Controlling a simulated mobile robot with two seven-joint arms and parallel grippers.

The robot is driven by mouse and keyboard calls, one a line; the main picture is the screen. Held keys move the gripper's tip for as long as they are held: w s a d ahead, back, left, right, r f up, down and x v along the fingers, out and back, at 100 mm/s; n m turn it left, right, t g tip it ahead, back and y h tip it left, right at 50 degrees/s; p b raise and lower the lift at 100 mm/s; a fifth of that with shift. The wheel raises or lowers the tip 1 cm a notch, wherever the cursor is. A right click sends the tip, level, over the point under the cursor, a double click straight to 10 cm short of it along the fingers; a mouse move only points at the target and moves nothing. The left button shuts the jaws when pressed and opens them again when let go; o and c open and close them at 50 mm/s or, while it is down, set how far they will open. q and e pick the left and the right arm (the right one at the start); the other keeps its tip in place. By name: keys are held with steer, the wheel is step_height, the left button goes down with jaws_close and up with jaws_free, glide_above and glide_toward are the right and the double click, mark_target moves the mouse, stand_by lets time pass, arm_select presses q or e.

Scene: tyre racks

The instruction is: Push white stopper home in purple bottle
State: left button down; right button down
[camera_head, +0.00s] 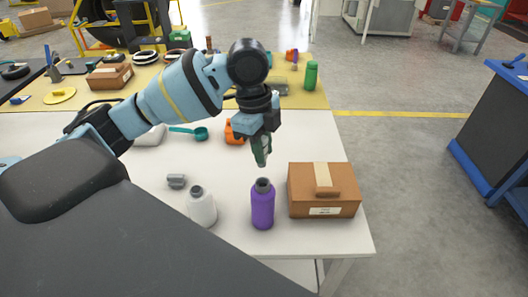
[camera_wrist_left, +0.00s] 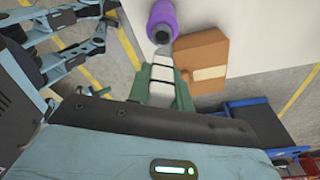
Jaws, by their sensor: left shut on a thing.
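The purple bottle (camera_head: 263,206) stands upright near the front right of the white table, its dark open neck facing up. It also shows in the left wrist view (camera_wrist_left: 162,18), at the top. My left gripper (camera_head: 262,158) has green fingers, points down and hangs just above the bottle. It is shut on the white stopper (camera_wrist_left: 162,72), which sits between the fingers in the left wrist view. The stopper's lower end is apart from the bottle's neck in the head view. My right gripper is not in view.
A brown cardboard box (camera_head: 323,190) stands close to the right of the bottle. A white bottle (camera_head: 202,207) and a small grey piece (camera_head: 176,181) are to its left. An orange thing (camera_head: 234,134) and a teal scoop (camera_head: 190,132) lie behind.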

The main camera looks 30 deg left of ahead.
mark_target(263, 166)
arm_select(q)
steer(key=shift+s+d+r, duration=0.1)
steer(key=shift+d+r, duration=0.05)
steer(key=shift+f, duration=4)
steer(key=c, duration=0.6)
jaws_free()
steer(key=shift+r, duration=0.15)
steer(key=shift+a+r, duration=0.25)
steer(key=shift+r, duration=1.35)
steer(key=shift+a+r, duration=0.25)
steer(key=shift+r, duration=1.4)
steer(key=shift+a+r, duration=0.25)
steer(key=shift+r, duration=1.35)
